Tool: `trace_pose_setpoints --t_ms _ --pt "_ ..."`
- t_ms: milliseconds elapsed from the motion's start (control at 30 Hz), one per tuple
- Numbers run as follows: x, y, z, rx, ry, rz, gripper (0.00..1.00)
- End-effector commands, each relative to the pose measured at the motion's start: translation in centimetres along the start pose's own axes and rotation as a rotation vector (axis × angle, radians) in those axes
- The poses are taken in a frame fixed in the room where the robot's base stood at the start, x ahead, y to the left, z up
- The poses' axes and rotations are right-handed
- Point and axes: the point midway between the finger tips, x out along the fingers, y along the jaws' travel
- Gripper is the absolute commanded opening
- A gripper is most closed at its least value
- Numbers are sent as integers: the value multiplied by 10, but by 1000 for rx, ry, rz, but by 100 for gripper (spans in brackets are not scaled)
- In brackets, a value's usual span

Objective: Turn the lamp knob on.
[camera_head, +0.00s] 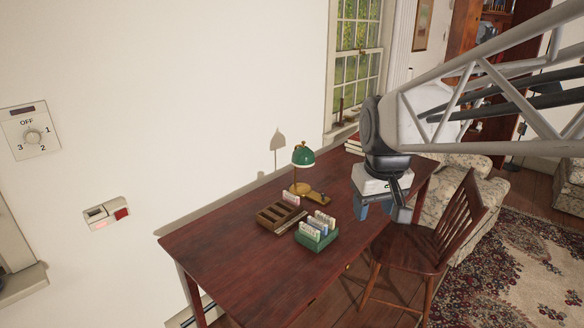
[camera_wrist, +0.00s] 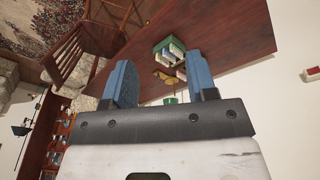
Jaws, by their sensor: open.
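A desk lamp with a green shade (camera_head: 303,156) and a brass stem and base stands on the wooden desk. A flat brass-coloured piece (camera_head: 319,198) lies at its base; I cannot make out a knob there. In the wrist view the green shade (camera_wrist: 170,101) shows partly, between the fingers and just above the gripper body. My gripper (camera_head: 381,210) is open and empty, above the desk's right part, to the right of the lamp and apart from it. Its blue fingers (camera_wrist: 160,65) are spread in the wrist view.
The desk (camera_head: 225,252) also holds a wooden compartment tray (camera_head: 270,220) and a green box of cards (camera_head: 317,241) in front of the lamp. A wooden chair (camera_head: 425,245) stands at its right. A wall switch with a red part (camera_head: 121,214) is left of the desk. The desk's left part is clear.

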Motion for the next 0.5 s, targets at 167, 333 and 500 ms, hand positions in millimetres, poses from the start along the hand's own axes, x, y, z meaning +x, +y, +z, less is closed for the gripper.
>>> trace_pose_setpoints --t_ms 167,333,500 --pt "2 9 -46 -51 -13 -3 52" --pt "7 18 -88 -100 -24 -6 52" --pt "14 26 -130 -149 -34 -10 52"
